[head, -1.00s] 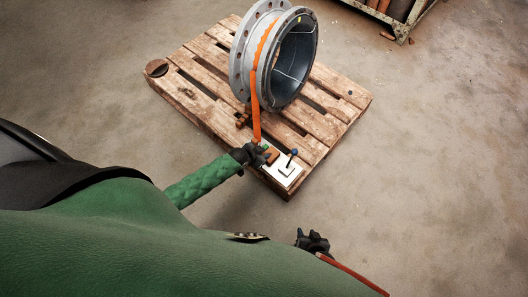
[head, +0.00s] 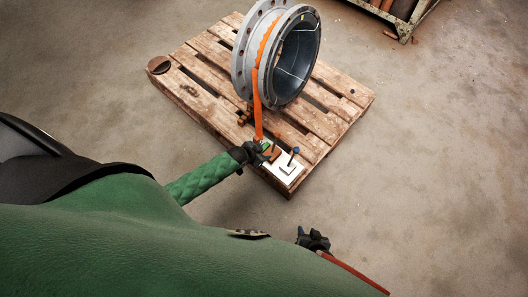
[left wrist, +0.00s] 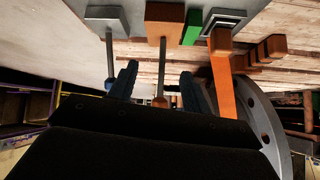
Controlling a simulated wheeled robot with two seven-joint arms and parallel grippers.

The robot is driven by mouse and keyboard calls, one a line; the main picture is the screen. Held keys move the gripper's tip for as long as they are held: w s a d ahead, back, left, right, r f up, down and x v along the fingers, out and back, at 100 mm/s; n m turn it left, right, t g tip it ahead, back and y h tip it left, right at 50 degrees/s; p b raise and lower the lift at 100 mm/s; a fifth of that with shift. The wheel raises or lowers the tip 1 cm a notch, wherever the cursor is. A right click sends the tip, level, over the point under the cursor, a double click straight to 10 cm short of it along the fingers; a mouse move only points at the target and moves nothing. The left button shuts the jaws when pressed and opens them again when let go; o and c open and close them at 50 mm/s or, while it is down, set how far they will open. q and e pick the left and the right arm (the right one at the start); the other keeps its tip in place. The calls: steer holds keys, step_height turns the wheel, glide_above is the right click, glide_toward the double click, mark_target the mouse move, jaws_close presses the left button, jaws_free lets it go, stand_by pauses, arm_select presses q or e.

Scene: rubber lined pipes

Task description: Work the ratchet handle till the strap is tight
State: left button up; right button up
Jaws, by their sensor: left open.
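An orange strap (head: 257,105) runs over the grey flanged pipe (head: 291,57) and down to the ratchet at the pallet's near corner. In the left wrist view the strap (left wrist: 222,85) meets a grey buckle (left wrist: 222,19) beside a green block (left wrist: 191,26). An orange-brown block (left wrist: 163,20) there carries a thin rod (left wrist: 160,70), seemingly the ratchet handle. My left gripper (head: 262,149) is at the ratchet; its blue fingers (left wrist: 157,84) are open, one either side of the rod, apart from it. My right gripper (head: 313,241) hangs away from the pallet, its jaws unclear.
A white plate (head: 287,171) with a blue-knobbed lever (head: 295,151) sits right of the ratchet on the wooden pallet (head: 213,98). A metal crate (head: 403,27) stands at top right. Open floor surrounds the pallet.

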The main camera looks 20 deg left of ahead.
arm_select(q)
steer(key=v, duration=0.6)
steer(key=shift+s, duration=0.1)
stand_by(0.5)
